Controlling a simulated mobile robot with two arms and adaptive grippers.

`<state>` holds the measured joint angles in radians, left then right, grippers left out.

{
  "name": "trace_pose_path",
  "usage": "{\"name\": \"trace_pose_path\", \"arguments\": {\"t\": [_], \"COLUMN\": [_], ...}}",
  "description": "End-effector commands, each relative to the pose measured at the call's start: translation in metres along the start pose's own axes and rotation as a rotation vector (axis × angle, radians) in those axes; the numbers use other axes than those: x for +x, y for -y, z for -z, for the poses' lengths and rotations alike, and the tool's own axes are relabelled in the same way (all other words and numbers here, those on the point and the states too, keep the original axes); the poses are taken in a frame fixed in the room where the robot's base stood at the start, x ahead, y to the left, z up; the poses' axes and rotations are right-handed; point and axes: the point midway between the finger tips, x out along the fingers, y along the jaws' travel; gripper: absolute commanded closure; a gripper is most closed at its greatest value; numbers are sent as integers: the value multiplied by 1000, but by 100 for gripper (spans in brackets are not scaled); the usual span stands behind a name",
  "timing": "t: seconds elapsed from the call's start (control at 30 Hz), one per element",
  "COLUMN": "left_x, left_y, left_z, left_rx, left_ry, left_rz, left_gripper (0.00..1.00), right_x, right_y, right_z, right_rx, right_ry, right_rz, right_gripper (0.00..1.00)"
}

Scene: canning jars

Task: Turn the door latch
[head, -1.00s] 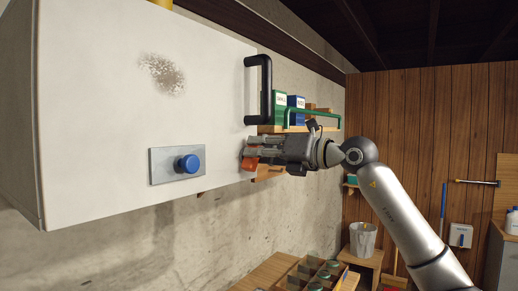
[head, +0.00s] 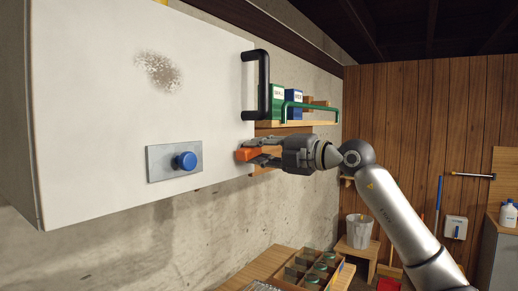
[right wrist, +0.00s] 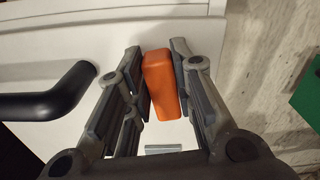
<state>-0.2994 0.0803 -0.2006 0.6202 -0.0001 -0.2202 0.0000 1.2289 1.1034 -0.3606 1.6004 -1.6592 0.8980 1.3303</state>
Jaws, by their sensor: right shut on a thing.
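The white cabinet door (head: 100,110) fills the left of the head view and looks closed. The orange door latch (head: 245,154) sits at its right edge, below the black handle (head: 262,85). My right gripper (head: 258,154) reaches in from the right and is shut on the latch. In the right wrist view, the orange latch (right wrist: 161,85) stands as a block between the two fingers, and the black handle (right wrist: 50,95) is at left. The fingers hide part of the latch in the head view. My left gripper is not in view.
A blue knob (head: 186,160) on a metal plate sticks out of the door. A shelf (head: 290,125) with a green rail and boxes is on the wall just behind my right gripper. A wooden crate of jars (head: 310,270) stands below.

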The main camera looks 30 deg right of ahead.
Motion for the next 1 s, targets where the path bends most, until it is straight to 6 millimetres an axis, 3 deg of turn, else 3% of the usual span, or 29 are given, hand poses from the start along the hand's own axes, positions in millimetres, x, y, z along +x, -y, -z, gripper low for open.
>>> {"name": "trace_pose_path", "arguments": {"t": [0.4,0.9,0.93,1.0], "left_x": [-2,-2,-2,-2], "left_y": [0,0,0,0], "left_z": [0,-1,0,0], "left_rx": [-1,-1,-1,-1], "left_ry": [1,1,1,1], "left_rz": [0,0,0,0], "left_gripper": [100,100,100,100], "right_x": [0,0,0,0], "right_y": [3,3,3,3], "right_z": [0,0,0,0], "right_rx": [166,185,186,185], "right_ry": [1,1,1,0], "right_rz": [0,0,0,0], "right_gripper": [100,100,76,67]}}
